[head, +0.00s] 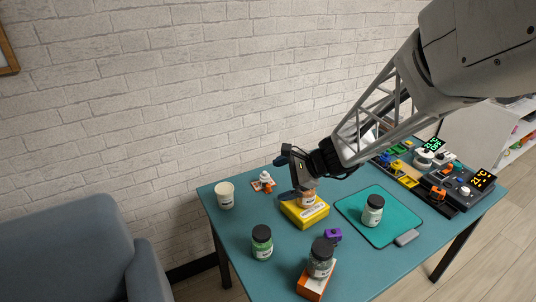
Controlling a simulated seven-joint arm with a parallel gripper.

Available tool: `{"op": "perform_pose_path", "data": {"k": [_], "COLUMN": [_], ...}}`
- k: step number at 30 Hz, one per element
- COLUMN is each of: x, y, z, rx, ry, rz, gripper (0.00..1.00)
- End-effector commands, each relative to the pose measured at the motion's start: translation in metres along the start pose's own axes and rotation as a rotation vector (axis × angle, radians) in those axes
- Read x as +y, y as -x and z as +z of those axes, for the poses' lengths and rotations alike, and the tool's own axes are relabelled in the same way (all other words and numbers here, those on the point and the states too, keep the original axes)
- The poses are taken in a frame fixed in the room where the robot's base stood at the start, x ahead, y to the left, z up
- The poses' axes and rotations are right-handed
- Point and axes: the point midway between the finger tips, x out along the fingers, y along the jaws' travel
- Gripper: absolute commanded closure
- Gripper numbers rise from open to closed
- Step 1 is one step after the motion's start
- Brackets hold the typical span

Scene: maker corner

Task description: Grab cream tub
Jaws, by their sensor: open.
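A cream tub (225,197) with a small dark label stands upright near the left edge of the teal table. My gripper (299,190) is open and points down over the yellow box (303,214), to the right of the cream tub and apart from it. A small jar with an orange and white label (308,200) stands on the yellow box, right at my fingers. My gripper partly hides this jar, and I cannot tell whether the fingers touch it.
A green jar (262,243), a dark-lidded jar (320,258) on an orange box (315,283), and a purple block (333,235) stand in front.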

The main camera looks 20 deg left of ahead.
Motion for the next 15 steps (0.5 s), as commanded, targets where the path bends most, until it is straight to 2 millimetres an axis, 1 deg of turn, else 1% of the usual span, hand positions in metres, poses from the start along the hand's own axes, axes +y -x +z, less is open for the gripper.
{"op": "perform_pose_path", "data": {"k": [1, 9, 14, 15], "x": [-0.005, -0.037, -0.05, -0.052], "y": [-0.015, -0.089, -0.134, -0.146], "z": [-0.005, -0.028, -0.043, -0.048], "rx": [-0.017, -0.099, -0.14, -0.149], "ry": [-0.039, -0.259, -0.394, -0.427], "rz": [-0.009, -0.087, -0.131, -0.141], "gripper": [0.01, 0.01, 0.01, 0.01]}}
